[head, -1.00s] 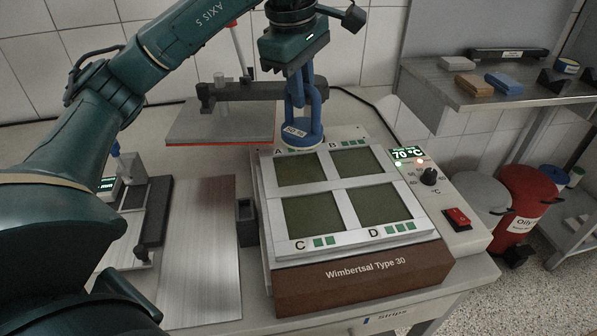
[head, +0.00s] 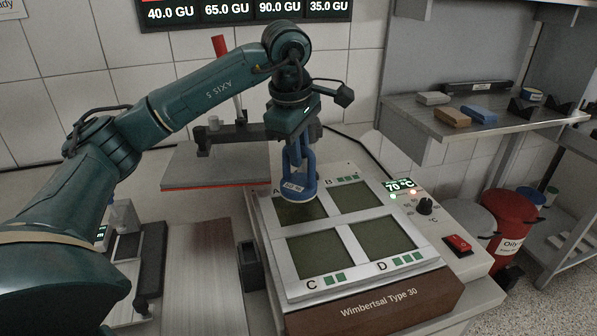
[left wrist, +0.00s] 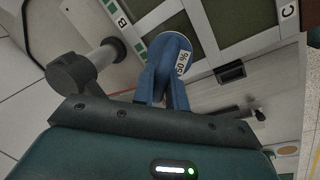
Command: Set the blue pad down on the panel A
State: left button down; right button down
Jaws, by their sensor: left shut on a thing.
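My left gripper (head: 296,158) points down and is shut on the blue pad (head: 299,188), which carries a "50 %" label. The blue pad also shows in the left wrist view (left wrist: 172,62), upright with a pale underside edge. In the head view it stands over the far part of panel A (head: 300,213), the dark green rear-left square of the hot plate, and hides that part. I cannot tell whether the pad touches the panel. My right gripper is not in view.
Panels B (head: 354,198), C (head: 318,254) and D (head: 384,235) are bare. A grey board with a red edge (head: 215,169) and a dark clamp bar (head: 228,136) stand behind on the left. A shelf (head: 411,109) with blocks is at the right.

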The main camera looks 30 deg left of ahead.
aim_at(300, 180)
pick_arm(q)
jog(key=shift+f, duration=1.9)
jog(key=shift+f, duration=0.15)
jog(key=c, duration=1.8)
grip_release()
jog(key=shift+f, duration=0.15)
jog(key=shift+c, duration=0.2)
jog(key=o, duration=0.4)
jog(key=shift+o, duration=0.2)
